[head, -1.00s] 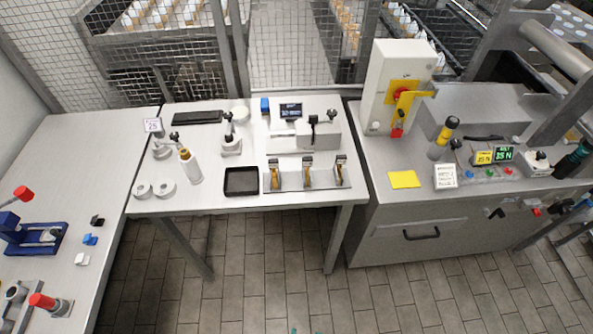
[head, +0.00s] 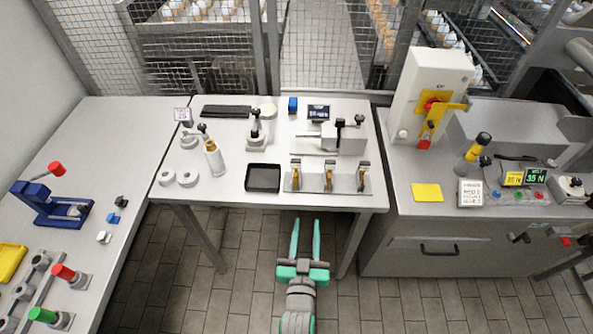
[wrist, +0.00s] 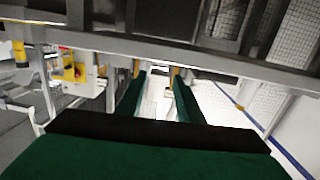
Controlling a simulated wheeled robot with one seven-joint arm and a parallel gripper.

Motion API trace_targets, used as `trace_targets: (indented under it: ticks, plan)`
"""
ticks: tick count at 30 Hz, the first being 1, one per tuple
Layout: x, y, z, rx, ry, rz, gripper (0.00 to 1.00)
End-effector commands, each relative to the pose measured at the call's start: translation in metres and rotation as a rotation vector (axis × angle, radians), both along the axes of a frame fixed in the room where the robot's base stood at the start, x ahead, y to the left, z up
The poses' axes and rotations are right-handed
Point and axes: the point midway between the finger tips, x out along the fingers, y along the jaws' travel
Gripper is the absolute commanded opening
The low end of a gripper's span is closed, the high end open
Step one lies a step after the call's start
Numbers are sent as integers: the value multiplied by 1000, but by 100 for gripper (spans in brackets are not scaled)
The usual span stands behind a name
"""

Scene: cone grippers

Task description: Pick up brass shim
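Brass-coloured pieces (head: 329,177) stand upright in a row in a grey holder (head: 345,188) at the front edge of the middle table. They are small, and I cannot tell which of them is the brass shim. My gripper (head: 306,222) has green fingers and is in front of that table edge, below the holder in the head view. Its two fingers are apart with nothing between them. In the wrist view the fingers (wrist: 160,82) also stand apart, pointing towards a pale table edge; small brass-coloured bits show near their tips.
A black tray (head: 263,178) lies left of the holder. A grey fixture (head: 345,140) stands behind the holder. A machine bench (head: 430,215) adjoins on the right. Tiled floor is clear in front.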

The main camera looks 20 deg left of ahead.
Motion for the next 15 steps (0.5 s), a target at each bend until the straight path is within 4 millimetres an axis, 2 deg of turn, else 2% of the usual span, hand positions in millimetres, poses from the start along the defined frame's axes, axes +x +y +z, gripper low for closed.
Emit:
trace_targets:
  ticks: [1, 6, 10, 15]
  plan:
    - [19, 13, 10, 6, -17, 12, 34]
    - [61, 44, 32, 23, -40, 33, 34]
    - [79, 59, 44, 31, -49, 41, 34]
    - [93, 67, 50, 35, -54, 44, 34]
